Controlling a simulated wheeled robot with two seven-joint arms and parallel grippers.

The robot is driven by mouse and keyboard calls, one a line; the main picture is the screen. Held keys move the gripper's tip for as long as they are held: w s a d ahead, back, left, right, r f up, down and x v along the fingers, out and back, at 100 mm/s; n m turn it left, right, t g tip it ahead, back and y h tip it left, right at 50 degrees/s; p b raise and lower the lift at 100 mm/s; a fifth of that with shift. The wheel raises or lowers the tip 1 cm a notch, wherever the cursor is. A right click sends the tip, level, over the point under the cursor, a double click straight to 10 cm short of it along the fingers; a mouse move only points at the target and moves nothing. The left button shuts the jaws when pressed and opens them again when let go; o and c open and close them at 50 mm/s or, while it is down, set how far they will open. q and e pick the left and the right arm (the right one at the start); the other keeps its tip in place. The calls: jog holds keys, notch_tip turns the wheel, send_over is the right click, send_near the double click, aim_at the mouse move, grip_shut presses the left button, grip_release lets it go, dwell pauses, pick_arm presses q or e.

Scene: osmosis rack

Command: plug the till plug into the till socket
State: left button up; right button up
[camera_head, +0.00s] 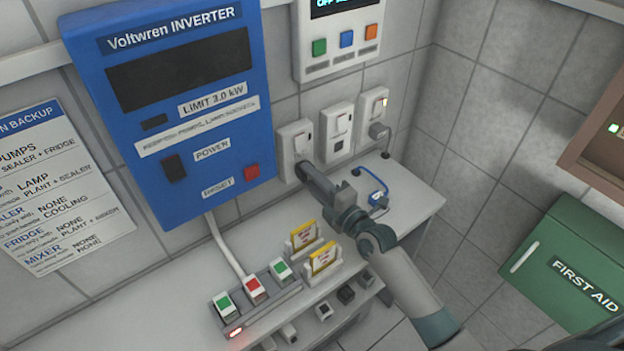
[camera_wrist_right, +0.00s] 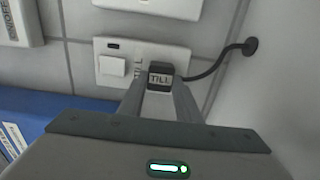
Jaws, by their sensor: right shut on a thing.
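My right gripper (camera_head: 304,170) reaches up from the lower right to the left-most wall socket in the head view. My left gripper is out of view.
A blue inverter (camera_head: 180,100) hangs close left of the socket. Two more sockets (camera_head: 338,131) (camera_head: 373,104) are to the right, the far one with a plug. A bench (camera_head: 410,205) with card holders and a switch strip (camera_head: 250,310) lies below.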

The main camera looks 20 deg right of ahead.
jog(key=shift+w+a, duration=0.15)
jog(key=shift+w, duration=0.15)
jog(key=o, duration=1.1)
jog(key=shift+s, duration=0.1)
jog(key=b+v, duration=0.5)
jog(key=v, duration=1.2)
jog(key=shift+s, duration=0.1)
jog(key=shift+s, duration=0.1)
